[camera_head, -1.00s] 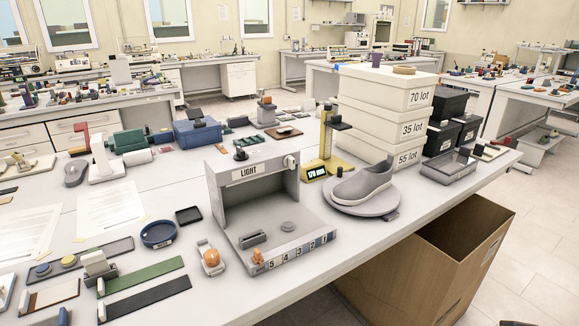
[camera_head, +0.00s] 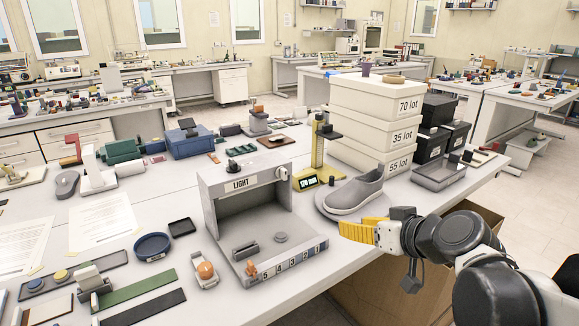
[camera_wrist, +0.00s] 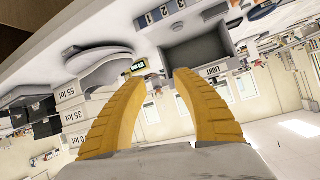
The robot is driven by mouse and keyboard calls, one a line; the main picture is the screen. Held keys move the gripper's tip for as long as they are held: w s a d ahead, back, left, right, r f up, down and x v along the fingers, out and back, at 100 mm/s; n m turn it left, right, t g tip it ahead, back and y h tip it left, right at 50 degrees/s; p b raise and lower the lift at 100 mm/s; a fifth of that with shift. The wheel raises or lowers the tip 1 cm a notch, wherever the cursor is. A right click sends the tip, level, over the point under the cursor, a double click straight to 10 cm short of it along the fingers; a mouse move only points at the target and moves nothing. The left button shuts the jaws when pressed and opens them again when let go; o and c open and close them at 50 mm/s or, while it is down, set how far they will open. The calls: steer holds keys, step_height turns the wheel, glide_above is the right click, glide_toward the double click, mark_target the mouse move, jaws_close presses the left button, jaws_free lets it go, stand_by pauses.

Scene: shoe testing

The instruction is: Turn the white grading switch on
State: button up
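A grey light box (camera_head: 240,182) labelled LIGHT stands on the table, with a small white switch-like knob (camera_head: 281,173) at the upper right of its front. I cannot tell for certain which part is the grading switch. My gripper (camera_head: 342,229), with yellow fingers, is right of the box and in front of the shoe, apart from the box. In the upside-down wrist view my gripper (camera_wrist: 161,73) is open, with nothing between the fingers. The box (camera_wrist: 190,52) shows beyond them.
A grey shoe (camera_head: 355,191) on a round grey stand (camera_head: 326,206) is beside my gripper. A yellow gauge (camera_head: 317,150) and stacked white lot boxes (camera_head: 372,125) stand behind. An orange-topped white device (camera_head: 205,270) is left of the box. A cardboard carton (camera_head: 365,290) is below the table edge.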

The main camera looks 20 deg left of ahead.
steer(key=w+a+r+n+y, duration=0.2)
steer(key=w+a+y, duration=0.1)
steer(key=w+a, duration=0.4)
steer(key=n+t+y+p, duration=0.1)
steer(key=t+y+p, duration=0.1)
steer(key=t+y, duration=0.1)
glide_toward(281, 167)
steer(key=b+x, duration=0.3)
steer(key=x, duration=0.5)
steer(key=shift+w+a, duration=0.2)
steer(key=shift+w, duration=0.05)
steer(key=shift+c, duration=0.5)
jaws_close()
